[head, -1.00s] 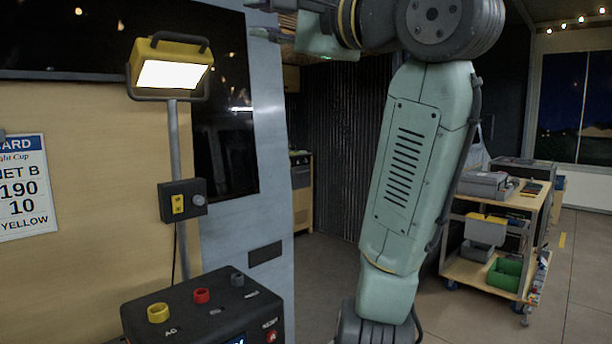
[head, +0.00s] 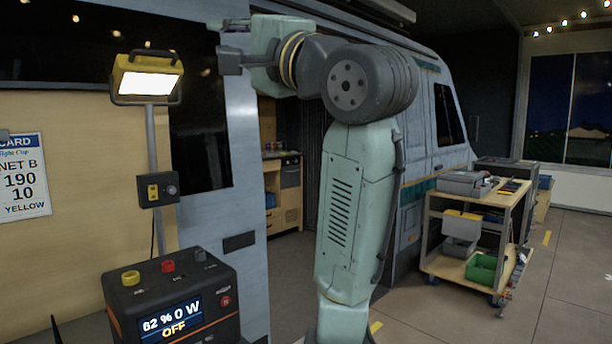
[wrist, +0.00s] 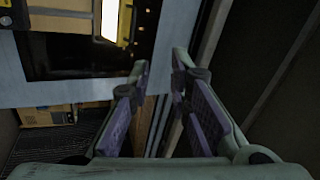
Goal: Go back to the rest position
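My arm stands folded in the middle of the head view, its upper link upright. My gripper (head: 226,42) is at the upper left end of the arm, pointing left in front of the grey van wall. It also shows in the wrist view (wrist: 160,66), with its purple-padded fingers apart and nothing between them. It is raised well above the black power station (head: 170,295) and to the right of the lit yellow work lamp (head: 148,78).
A switch box (head: 158,189) sits on the lamp pole. The power station's display reads 82 %, 0 W, OFF. A wheeled cart (head: 470,272) with bins and a green tray stands right. The van doorway opens behind my arm. The floor at the far right is clear.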

